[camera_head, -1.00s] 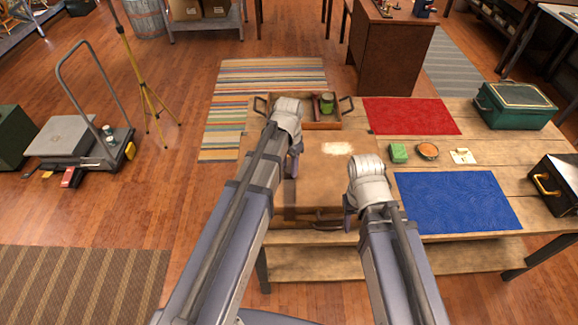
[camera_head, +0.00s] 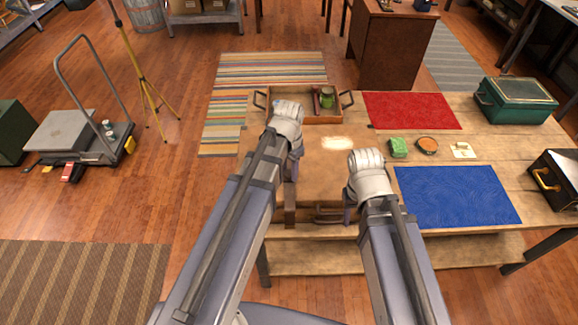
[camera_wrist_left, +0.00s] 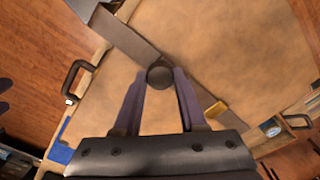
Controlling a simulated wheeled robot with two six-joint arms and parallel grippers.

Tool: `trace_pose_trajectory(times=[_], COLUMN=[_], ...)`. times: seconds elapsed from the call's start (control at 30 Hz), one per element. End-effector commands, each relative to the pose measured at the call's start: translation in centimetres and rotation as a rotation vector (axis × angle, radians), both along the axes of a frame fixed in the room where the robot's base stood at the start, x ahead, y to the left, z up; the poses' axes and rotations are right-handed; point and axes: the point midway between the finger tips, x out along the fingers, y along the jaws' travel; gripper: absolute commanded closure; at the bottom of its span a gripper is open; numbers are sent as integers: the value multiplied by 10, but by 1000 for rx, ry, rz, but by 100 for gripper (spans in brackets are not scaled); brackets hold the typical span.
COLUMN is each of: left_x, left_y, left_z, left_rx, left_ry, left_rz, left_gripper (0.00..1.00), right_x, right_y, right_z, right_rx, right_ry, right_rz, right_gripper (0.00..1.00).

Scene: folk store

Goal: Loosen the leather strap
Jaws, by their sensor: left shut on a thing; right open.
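The brown leather strap (camera_wrist_left: 128,38) runs diagonally across a tan case top (camera_wrist_left: 225,60) in the left wrist view. A brass-coloured piece (camera_wrist_left: 216,110) lies on it at the lower right. My left gripper (camera_wrist_left: 160,76) is over the strap, with a dark round piece between its fingertips; it is shut on this piece. In the head view, my left gripper (camera_head: 294,168) is above the case's left side, and a piece of strap (camera_head: 290,206) shows below it. My left arm hides much of the strap. My right gripper (camera_head: 350,208) is open near the case's front right edge.
A handled wooden tray (camera_head: 268,102) with a green can (camera_head: 326,97) stands behind the case. To the right are a green block (camera_head: 397,148), an orange-topped tin (camera_head: 427,145), a red mat (camera_head: 412,110), a blue mat (camera_head: 458,195) and a dark box (camera_head: 557,180).

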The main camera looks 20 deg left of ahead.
Motion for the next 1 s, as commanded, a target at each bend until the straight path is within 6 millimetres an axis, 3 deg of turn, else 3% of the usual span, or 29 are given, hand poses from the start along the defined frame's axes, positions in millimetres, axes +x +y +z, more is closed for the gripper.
trace_pose_trajectory(times=[0.03,0.07,0.3,0.67,1.0], left_x=[-4,-5,-3,-2,-2], left_y=[-1,-1,-1,0,0], left_z=[-1,-1,-1,2,32], left_rx=[-2,-3,-2,-1,-1], left_ry=[10,11,9,6,6], left_rz=[-1,-1,-1,0,0], left_gripper=[100,57,30,28,28], right_x=[0,0,0,0,0], right_y=[0,0,0,0,0], right_z=[-1,-1,-1,2,32], right_rx=[0,0,0,0,0], right_ry=[0,0,0,0,0], right_rz=[0,0,0,0,1], right_gripper=[50,50,50,50,50])
